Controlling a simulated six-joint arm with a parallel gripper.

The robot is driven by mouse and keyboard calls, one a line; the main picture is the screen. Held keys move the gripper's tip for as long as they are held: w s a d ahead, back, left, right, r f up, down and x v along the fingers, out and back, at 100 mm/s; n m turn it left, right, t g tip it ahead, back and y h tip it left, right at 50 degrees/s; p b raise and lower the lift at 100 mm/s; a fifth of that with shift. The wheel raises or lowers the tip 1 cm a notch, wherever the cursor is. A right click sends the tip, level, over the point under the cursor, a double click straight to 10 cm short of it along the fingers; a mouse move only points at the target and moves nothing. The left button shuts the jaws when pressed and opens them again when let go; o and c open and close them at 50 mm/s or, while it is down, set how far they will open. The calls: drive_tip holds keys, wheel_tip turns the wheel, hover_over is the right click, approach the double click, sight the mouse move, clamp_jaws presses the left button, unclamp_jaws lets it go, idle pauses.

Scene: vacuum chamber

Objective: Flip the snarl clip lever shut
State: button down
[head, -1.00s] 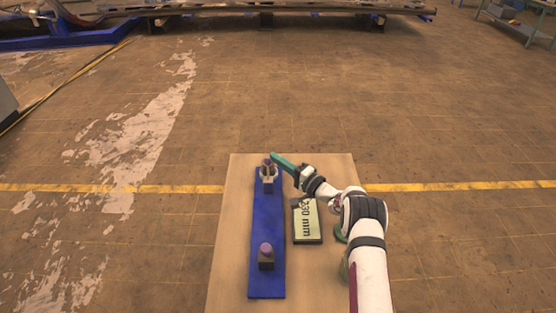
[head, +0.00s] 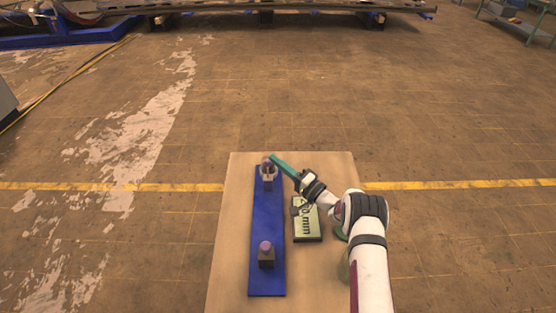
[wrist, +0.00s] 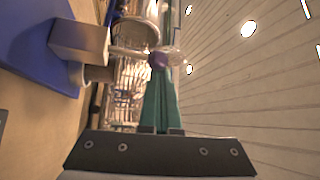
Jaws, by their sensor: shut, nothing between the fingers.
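A long blue plate (head: 267,222) lies on the board, running away from me. At its far end stands the clip (head: 267,174), a grey block with a rounded metal part and a small purple piece. In the wrist view the clip's block (wrist: 80,40) is at upper left, and the purple piece (wrist: 158,60) is right at the fingertips. My gripper (head: 273,157) has teal fingers, closed together and empty, with tips beside the top of the clip. The fingers (wrist: 160,75) overlap the purple piece in the wrist view; I cannot tell whether they touch it.
A dark block with a purple knob (head: 266,248) stands at the plate's near end. A panel marked in mm (head: 308,226) lies right of the plate, partly covered by my wrist. The tan board (head: 229,230) is bare on the left. Open floor surrounds it.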

drive_tip(key=shift+s+f, duration=0.1)
drive_tip(key=shift+s, duration=0.6)
drive_tip(key=shift+d, duration=0.1)
drive_tip(key=v, duration=0.7)
drive_tip(key=shift+s+d, duration=0.15)
drive_tip(key=shift+s, duration=0.05)
